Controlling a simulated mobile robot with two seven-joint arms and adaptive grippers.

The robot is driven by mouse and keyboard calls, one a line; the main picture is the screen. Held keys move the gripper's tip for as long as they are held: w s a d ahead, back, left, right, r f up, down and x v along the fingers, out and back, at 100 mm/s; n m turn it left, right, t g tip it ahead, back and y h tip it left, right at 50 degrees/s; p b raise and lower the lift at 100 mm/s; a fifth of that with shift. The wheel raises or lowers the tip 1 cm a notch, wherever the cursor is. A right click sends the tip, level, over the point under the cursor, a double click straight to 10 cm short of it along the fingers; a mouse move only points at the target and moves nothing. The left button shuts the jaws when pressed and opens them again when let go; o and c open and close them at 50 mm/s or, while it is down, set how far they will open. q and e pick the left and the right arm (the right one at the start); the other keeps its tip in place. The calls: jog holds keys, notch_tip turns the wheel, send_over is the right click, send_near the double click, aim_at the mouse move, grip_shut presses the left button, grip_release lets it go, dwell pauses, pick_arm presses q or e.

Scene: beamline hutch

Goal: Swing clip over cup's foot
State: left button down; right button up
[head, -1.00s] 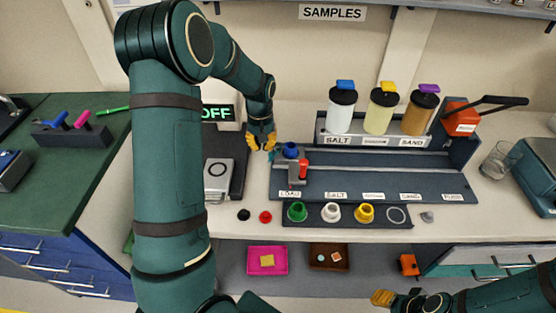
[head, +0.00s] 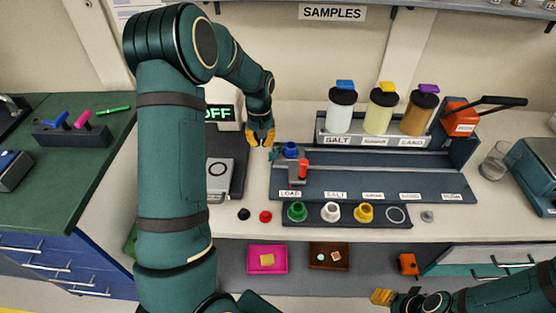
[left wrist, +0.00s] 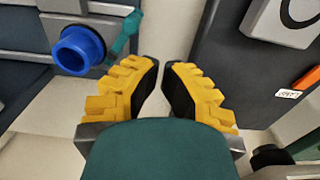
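The blue cup (head: 290,150) sits at the left end of the grey rail, above the LOAD label. In the left wrist view the blue cup (left wrist: 80,50) is at upper left, its round opening facing the camera. A teal clip (left wrist: 124,38) stands beside it, angled away from the cup; in the head view it is a small teal piece (head: 273,155). Whether it touches the cup's foot is unclear. My left gripper (head: 261,142) is just left of and behind the cup, its fingers a little apart and empty. My right gripper (head: 381,297) is low at the front; its fingertips are unclear.
A grey block with a red knob (head: 303,170) stands just in front of the cup. A dark plate with a grey device (head: 219,178) lies left of the rail. Green, white and yellow cups (head: 332,212) stand in front. Dispensers (head: 383,110) stand behind.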

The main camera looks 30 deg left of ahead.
pick_arm(q)
notch_tip(320, 180, up, 7)
jog(key=s+p, duration=0.1)
jog(key=p, duration=0.4)
jog(key=shift+d, duration=0.3)
dwell(0.6)
